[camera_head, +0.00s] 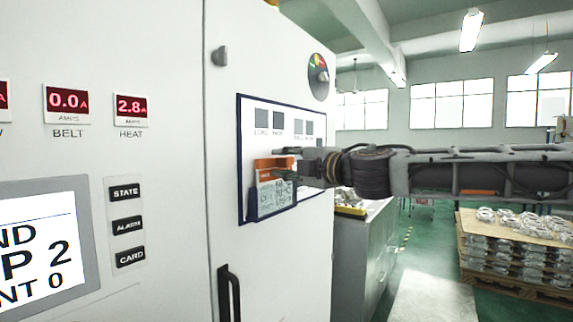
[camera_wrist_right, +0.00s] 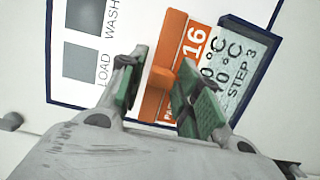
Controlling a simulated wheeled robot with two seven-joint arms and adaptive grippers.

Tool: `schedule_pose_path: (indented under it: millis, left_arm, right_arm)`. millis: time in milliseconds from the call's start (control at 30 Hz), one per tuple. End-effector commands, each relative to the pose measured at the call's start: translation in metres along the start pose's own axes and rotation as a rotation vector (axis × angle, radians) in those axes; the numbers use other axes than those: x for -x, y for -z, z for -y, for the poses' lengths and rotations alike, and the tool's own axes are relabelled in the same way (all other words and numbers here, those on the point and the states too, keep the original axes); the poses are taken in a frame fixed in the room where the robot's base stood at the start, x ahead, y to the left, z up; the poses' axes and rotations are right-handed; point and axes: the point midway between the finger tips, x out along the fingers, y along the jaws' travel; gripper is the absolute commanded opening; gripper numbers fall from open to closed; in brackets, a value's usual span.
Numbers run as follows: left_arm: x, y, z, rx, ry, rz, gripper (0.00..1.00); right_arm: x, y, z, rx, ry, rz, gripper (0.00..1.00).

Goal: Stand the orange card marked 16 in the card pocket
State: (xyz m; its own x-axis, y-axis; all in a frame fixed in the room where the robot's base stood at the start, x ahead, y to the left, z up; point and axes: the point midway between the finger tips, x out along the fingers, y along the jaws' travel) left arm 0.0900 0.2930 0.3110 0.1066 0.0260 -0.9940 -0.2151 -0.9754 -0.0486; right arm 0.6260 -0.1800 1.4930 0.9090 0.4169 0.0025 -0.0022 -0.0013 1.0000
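The orange card marked 16 (camera_wrist_right: 189,38) has an orange top band and a pale printed part below. In the head view its orange top (camera_head: 268,164) shows above the card pocket (camera_head: 252,204) on the cabinet board. The card's lower part seems to sit behind the pocket's clear greenish front; the wrist view shows the pocket's dark blue edge (camera_wrist_right: 262,66) beside the print. My right gripper (camera_wrist_right: 160,90) is close to the card. Its green-padded fingers are apart, with an orange tab between them. In the head view my right gripper (camera_head: 300,166) partly hides the board. My left gripper is out of view.
The board (camera_head: 239,150) carries grey squares labelled LOAD and WASH. A dial (camera_head: 318,76) is above it and a black door handle (camera_head: 228,292) below left. A grey cabinet (camera_head: 365,250) stands behind. A pallet of castings (camera_head: 515,245) stands at right. Floor between is clear.

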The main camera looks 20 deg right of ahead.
Motion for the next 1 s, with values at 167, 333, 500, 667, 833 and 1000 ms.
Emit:
schedule_pose_path:
  millis: [167,333,500,667,833,1000]
  left_arm:
    - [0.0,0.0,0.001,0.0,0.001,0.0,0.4]
    - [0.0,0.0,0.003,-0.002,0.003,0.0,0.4]
    - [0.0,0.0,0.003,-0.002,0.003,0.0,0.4]
    - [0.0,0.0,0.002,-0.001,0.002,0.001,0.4]
    - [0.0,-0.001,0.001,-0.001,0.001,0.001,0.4]
    - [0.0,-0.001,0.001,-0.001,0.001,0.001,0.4]
  right_arm:
    - [0.0,0.0,0.0,0.0,0.0,0.0,0.46]
    - [0.0,0.0,0.0,0.0,0.0,0.0,0.46]
    - [0.001,0.0,0.0,0.0,0.0,0.0,0.46]
    - [0.005,0.0,-0.001,0.001,0.0,0.0,0.46]
    - [0.013,-0.001,-0.001,0.001,-0.001,0.001,0.46]
    - [0.023,0.0,-0.001,0.001,-0.001,0.0,0.46]
